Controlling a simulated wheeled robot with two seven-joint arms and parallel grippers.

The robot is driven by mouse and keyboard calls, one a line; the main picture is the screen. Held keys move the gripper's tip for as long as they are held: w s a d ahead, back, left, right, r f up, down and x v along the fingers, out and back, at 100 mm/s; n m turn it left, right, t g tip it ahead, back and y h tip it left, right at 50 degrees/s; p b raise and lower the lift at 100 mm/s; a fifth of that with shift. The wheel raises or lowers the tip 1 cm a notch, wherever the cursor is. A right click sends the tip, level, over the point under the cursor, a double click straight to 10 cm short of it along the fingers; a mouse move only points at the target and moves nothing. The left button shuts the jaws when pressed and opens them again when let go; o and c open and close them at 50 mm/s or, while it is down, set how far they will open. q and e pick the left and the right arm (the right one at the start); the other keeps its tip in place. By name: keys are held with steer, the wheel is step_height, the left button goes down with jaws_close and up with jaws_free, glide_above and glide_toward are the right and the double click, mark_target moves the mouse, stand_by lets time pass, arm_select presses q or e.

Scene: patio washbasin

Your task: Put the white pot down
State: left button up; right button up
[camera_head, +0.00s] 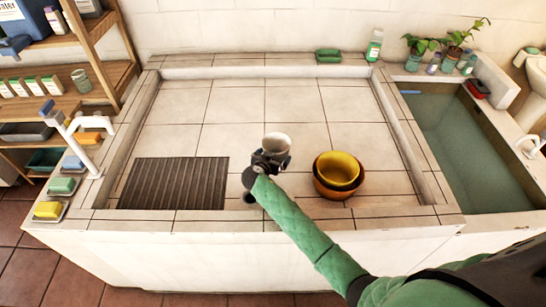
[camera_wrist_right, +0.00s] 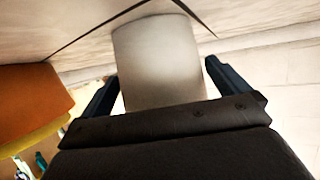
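The white pot (camera_head: 277,142) is in the middle of the head view, over the tiled basin floor (camera_head: 290,100). My right gripper (camera_head: 270,160) is at the pot. In the right wrist view the pot (camera_wrist_right: 160,65) fills the space between the two dark fingers (camera_wrist_right: 160,85), one along each side, and they appear shut on it. The pot's lower part is hidden by the gripper in the head view, and I cannot tell whether it touches the tiles. My left gripper is not in view.
Nested yellow and brown bowls (camera_head: 338,172) stand just right of the gripper. A dark slatted rack (camera_head: 175,183) lies at left. The tiles behind the pot are clear. A water-filled trough (camera_head: 465,145) is at right, and shelves (camera_head: 75,100) at left.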

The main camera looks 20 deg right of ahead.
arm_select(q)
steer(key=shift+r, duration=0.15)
arm_select(e)
steer(key=shift+r, duration=0.2)
steer(key=shift+s+a+f, duration=0.1)
steer(key=shift+s+a, duration=0.15)
steer(key=b+v, duration=0.2)
steer(key=v, duration=0.1)
steer(key=shift+s+a, duration=0.2)
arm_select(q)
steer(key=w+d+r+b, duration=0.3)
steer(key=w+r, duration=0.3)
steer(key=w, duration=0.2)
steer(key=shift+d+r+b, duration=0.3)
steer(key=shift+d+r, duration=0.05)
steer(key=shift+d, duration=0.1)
arm_select(e)
steer(key=v, duration=0.7)
steer(key=shift+s+a+r, duration=0.15)
steer(key=shift+s+r, duration=0.05)
steer(key=shift+r, duration=0.2)
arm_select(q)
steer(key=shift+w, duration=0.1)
